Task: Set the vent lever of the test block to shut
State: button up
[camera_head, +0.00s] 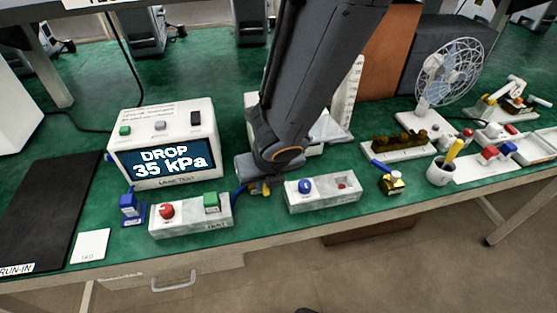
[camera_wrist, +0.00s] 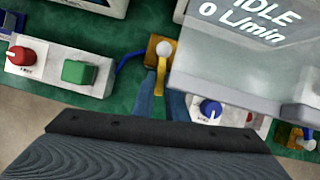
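The test block (camera_head: 190,216) is a pale box marked TEST with a red knob (camera_head: 166,210) and a green block (camera_head: 211,201) on top. It also shows at the left of the wrist view (camera_wrist: 59,69). A blue hose (camera_wrist: 128,62) runs from its right end to a small brass fitting (camera_wrist: 157,48) with a white ball and a yellow lever (camera_wrist: 161,75). My gripper (camera_wrist: 161,98) is right at this yellow lever, its narrow fingers seen at either side of it. Whether they touch or grip it is unclear. In the head view my arm hides most of the fitting.
A leak tester (camera_head: 160,150) reads DROP 35 kPa. Another block (camera_head: 323,193) with a blue knob stands right of my gripper. A second brass fitting (camera_head: 393,184) sits farther right. In the wrist view a display housing (camera_wrist: 245,45) reading IDLE 0 L/min is close by.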

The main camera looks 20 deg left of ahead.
jog(key=o, duration=0.4)
jog(key=shift+r, duration=0.1)
jog(key=p+v, duration=0.6)
jog(key=v, duration=0.1)
jog(key=shift+r, duration=0.25)
jog(key=shift+s+d, duration=0.1)
